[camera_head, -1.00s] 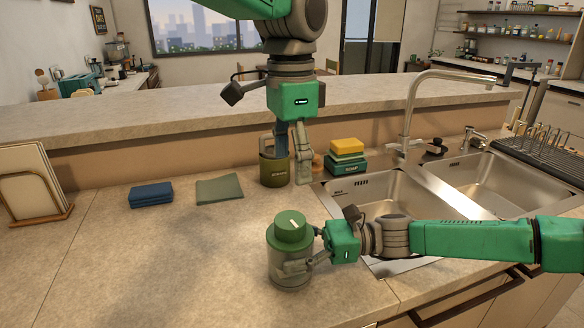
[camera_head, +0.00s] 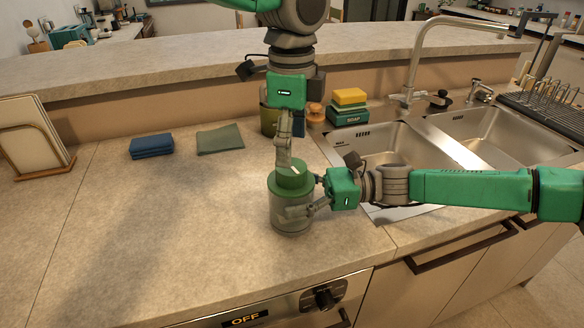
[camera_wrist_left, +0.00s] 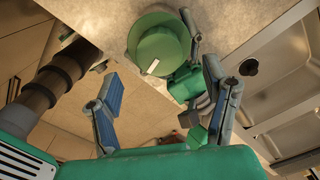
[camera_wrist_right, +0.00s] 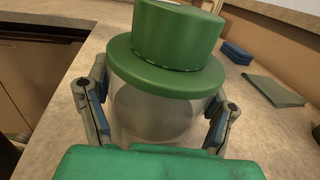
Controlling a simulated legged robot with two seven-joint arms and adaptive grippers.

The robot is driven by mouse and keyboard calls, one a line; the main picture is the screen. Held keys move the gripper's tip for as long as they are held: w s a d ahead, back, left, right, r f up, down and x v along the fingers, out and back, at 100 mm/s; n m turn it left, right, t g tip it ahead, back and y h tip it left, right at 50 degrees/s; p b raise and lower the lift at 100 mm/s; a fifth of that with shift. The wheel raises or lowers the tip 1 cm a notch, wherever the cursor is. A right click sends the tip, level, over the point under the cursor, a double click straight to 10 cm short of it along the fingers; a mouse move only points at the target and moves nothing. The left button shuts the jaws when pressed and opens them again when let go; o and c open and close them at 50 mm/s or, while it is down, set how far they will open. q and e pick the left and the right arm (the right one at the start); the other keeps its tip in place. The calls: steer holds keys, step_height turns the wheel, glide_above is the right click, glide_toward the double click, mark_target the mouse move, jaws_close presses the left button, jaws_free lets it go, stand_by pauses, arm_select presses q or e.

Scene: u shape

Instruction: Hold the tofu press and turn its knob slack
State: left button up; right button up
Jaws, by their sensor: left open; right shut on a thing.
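The tofu press is a clear canister (camera_head: 290,216) with a green lid and a round green knob (camera_head: 294,176) that bears a white mark. It stands upright on the counter, left of the sink. My right gripper (camera_head: 296,212) is shut around the canister's body, and its fingers show on both sides of it in the right wrist view (camera_wrist_right: 158,112). My left gripper (camera_head: 284,158) is open above the knob, pointing down. In the left wrist view the knob (camera_wrist_left: 163,50) lies beyond and between the open fingers (camera_wrist_left: 165,100). I cannot tell whether a finger touches it.
A dark green holder (camera_head: 267,120) stands behind my left gripper. A sponge stack and soap box (camera_head: 349,108) sit by the sink (camera_head: 385,150). Blue cloths (camera_head: 151,146) and a green cloth (camera_head: 220,139) lie left. The counter's left front is clear.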

mark_target(292, 170)
arm_select(q)
step_height(292, 170, down, 6)
stand_by(0.4)
steer(key=c, duration=1.2)
